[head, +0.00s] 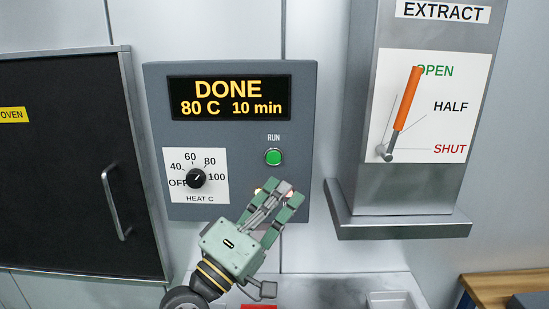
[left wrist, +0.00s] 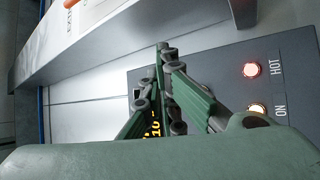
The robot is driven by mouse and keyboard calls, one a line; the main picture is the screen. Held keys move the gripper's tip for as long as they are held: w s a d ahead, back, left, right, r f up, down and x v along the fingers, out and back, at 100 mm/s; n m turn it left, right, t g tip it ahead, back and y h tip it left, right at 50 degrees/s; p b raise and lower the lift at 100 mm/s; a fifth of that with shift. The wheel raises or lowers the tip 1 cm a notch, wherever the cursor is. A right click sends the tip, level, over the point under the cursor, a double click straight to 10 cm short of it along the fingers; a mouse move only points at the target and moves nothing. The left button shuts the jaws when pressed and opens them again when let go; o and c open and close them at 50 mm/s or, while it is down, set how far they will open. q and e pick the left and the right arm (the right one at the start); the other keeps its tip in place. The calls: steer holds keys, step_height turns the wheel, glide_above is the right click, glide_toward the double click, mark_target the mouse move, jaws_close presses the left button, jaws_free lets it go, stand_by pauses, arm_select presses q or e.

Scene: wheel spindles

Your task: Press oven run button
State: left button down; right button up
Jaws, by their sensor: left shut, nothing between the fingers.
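The green run button (head: 273,157) sits under the word RUN on the grey oven control panel (head: 240,140). The display (head: 229,98) above reads DONE, 80 C, 10 min. My left gripper (head: 279,188) is shut and empty, its fingertips just below the button and over the panel's lower part. The button's face is uncovered in the head view. In the left wrist view the gripper's fingers (left wrist: 164,55) come together in front of the panel; I cannot make out the button there. My right gripper is not in view.
The heat dial (head: 195,178) is left of the gripper. The HOT lamp (left wrist: 250,70) and ON lamp (left wrist: 257,108) are lit. The dark oven door (head: 70,160) with a handle is at left. The extract unit (head: 425,120), its orange lever (head: 407,98) up near OPEN, juts out at right.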

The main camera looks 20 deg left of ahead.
mark_target(274, 157)
arm_select(q)
steer(key=w+a+b, duration=0.2)
steer(key=w, duration=0.6)
steer(key=shift+w+a, duration=0.15)
steer(key=shift+w, duration=0.2)
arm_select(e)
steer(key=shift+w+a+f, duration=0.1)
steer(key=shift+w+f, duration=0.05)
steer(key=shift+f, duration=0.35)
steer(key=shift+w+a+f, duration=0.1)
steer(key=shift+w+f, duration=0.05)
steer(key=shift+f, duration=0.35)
arm_select(q)
steer(key=shift+f, duration=0.1)
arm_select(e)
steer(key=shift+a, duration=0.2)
arm_select(q)
steer(key=shift+w+a, duration=0.1)
steer(key=shift+w, duration=0.35)
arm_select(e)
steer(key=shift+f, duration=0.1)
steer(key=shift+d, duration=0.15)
